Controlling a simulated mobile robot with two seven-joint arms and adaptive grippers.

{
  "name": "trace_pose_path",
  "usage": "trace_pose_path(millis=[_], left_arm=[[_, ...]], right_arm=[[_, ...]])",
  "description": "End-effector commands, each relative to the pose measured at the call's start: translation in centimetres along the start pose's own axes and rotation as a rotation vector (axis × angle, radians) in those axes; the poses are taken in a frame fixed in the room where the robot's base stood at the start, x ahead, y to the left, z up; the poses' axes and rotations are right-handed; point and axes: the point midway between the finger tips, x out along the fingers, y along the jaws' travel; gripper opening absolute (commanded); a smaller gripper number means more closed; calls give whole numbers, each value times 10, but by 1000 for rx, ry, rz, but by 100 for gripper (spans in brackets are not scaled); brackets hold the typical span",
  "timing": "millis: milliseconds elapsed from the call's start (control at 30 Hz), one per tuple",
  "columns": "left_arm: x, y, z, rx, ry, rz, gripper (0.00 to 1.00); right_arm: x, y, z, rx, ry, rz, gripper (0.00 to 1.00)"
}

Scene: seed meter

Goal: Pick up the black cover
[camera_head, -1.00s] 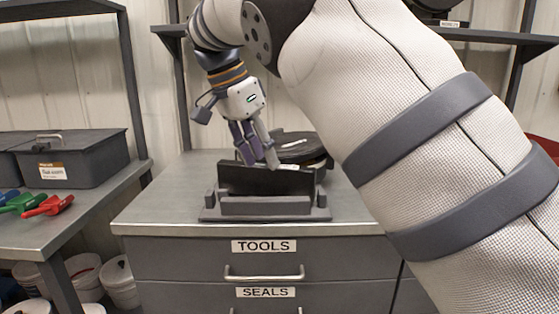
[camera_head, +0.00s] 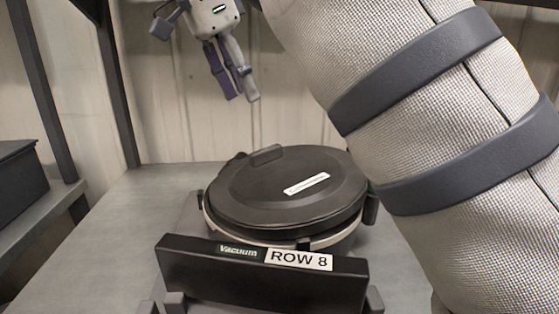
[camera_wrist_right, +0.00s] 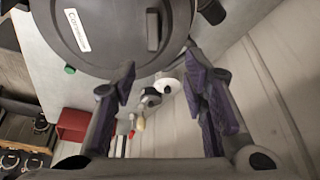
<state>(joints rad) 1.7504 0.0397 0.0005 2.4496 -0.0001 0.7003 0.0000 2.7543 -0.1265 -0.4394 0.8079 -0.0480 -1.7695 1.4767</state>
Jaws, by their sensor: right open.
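The black cover (camera_head: 285,188) is a round, flat lid with a raised bar handle (camera_head: 266,155) and a white label. It lies on the seed meter, in a stand on the grey cabinet top. It also shows at the top of the right wrist view (camera_wrist_right: 120,38), with its handle at upper right. My right gripper (camera_head: 243,98) is open and empty, its fingers pointing down above and behind the cover in the head view. In the wrist view the open fingers (camera_wrist_right: 158,82) are apart from the cover. My left gripper is not in view.
A black plate (camera_head: 262,284) labelled "Vacuum" and "ROW 8" stands in front of the meter. The cabinet top (camera_head: 110,235) is bare to the left. A dark bin (camera_head: 20,185) is at far left. A red box (camera_wrist_right: 73,124) shows in the wrist view.

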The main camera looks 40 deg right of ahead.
Motion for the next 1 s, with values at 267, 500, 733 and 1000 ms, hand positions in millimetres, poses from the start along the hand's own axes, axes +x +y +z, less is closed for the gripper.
trace_pose_path(millis=[267, 500, 733, 1000], left_arm=[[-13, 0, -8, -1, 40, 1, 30], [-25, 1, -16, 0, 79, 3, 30], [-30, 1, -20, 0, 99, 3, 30], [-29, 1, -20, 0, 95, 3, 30]], right_arm=[[48, 3, -1, 1, -2, -2, 40], [83, 7, 4, 1, -3, -4, 40], [117, 6, 8, 1, -2, -4, 40], [119, 6, 9, -1, 0, -1, 22]])
